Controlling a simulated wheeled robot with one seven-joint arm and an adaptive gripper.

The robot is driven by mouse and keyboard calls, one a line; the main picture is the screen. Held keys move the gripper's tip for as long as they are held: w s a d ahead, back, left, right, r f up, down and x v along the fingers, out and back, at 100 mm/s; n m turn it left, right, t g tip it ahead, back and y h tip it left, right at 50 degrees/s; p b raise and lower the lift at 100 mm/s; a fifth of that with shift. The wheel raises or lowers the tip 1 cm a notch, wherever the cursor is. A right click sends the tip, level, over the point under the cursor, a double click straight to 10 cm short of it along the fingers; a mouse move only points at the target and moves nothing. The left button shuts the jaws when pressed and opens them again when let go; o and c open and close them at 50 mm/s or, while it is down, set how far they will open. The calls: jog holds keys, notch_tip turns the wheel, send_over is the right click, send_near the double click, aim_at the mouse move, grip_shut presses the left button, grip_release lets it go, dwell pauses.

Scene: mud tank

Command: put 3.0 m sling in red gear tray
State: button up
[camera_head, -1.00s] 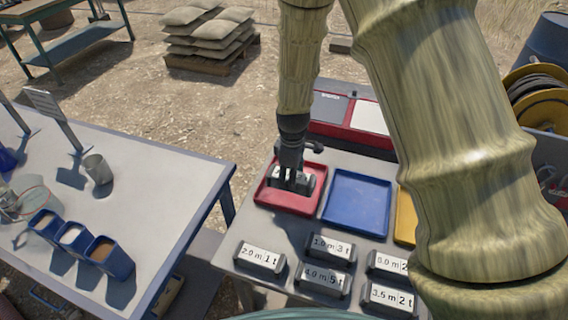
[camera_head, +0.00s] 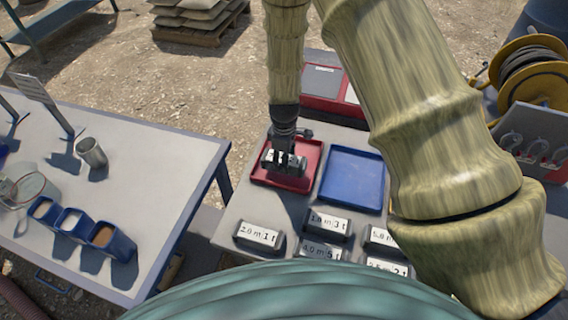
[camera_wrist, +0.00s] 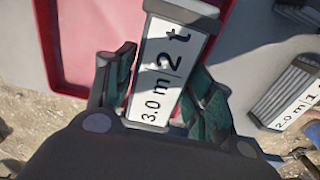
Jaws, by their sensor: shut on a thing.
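The 3.0 m sling (camera_wrist: 165,68) is a dark block with a white label reading "3.0 m 2 t". My gripper (camera_wrist: 168,100) is shut on it, one finger on each long side. In the head view the sling (camera_head: 287,168) is in my gripper (camera_head: 284,162), over the red gear tray (camera_head: 315,155). I cannot tell whether it touches the tray floor. In the wrist view the red tray (camera_wrist: 62,75) lies behind and to the left of the sling, partly hidden by my gripper.
A blue tray (camera_head: 353,180) stands right of the red one. Several labelled slings, including the 2.0 m one (camera_head: 258,235), lie in front. A cable reel (camera_head: 530,70) is at right.

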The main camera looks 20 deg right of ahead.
jog(key=shift+f+p, duration=0.6)
jog(key=shift+f, duration=1.25)
jog(key=shift+w+f, duration=0.15)
jog(key=o, duration=1.3)
jog(key=shift+r+b, duration=2.4)
jog(key=shift+r, duration=3.75)
